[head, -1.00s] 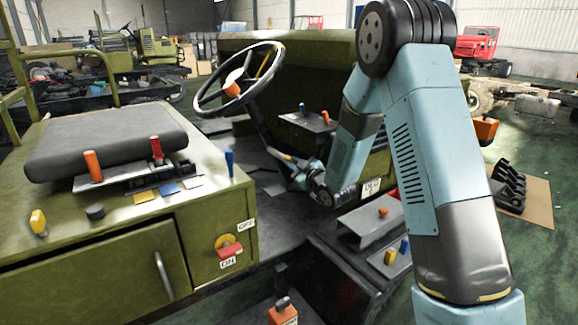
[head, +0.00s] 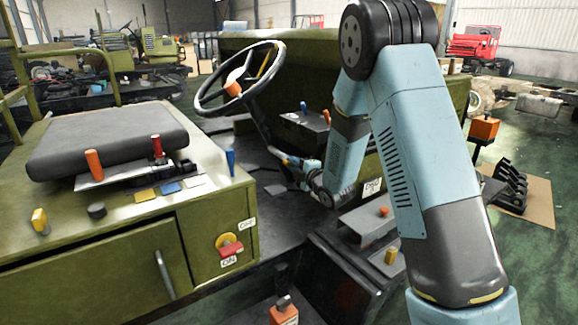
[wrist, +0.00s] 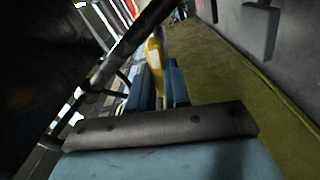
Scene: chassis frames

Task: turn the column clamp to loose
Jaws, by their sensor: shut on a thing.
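In the wrist view a yellow handle (wrist: 155,60), which I take to be the column clamp's lever, stands between the two blue fingers of my gripper (wrist: 157,82). The fingers are shut on it. In the head view my gripper (head: 281,155) is at the lower part of the steering column (head: 262,132), below the steering wheel (head: 240,80). The clamp cannot be made out there, so its setting is not clear. A dark rod runs beside the fingers in the wrist view.
A seat (head: 107,142) with several small levers is at left. A red knob (head: 230,249) with ON and OFF labels is on the seat box. A pedal box (head: 367,225) lies below my arm. A green panel (wrist: 225,75) runs close beside my gripper.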

